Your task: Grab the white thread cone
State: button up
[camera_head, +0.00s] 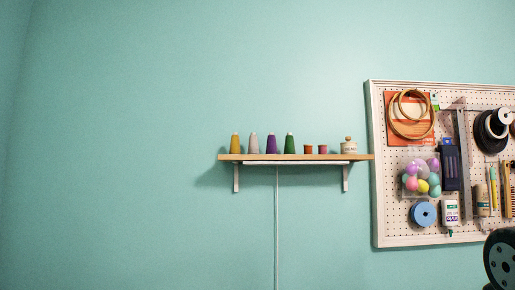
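The white thread cone (253,144), looking pale grey-white, stands upright on a wooden wall shelf (230,157). It is second from the left in a row of cones, between a yellow cone (235,144) and a purple cone (271,144). A green cone (290,144) stands further right. Small gaps show between the cones. My gripper is not in view. A dark round part, which may be mine, shows at the lower right corner, well away from the shelf.
Two small reddish spools (308,149) and a lidded white jar (348,145) stand on the shelf's right part. White brackets (345,178) and a hanging cord (276,230) are below. A pegboard (385,228) with craft tools hangs at right. The wall left of the shelf is bare.

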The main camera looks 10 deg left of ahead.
aim_at(253, 146)
jog(key=u, duration=0.05)
jog(key=k, duration=0.5)
jog(key=z, duration=1.05)
jog(key=k, duration=1)
jog(key=u, duration=1.5)
jog(key=i, duration=1)
jog(key=z, duration=0.05)
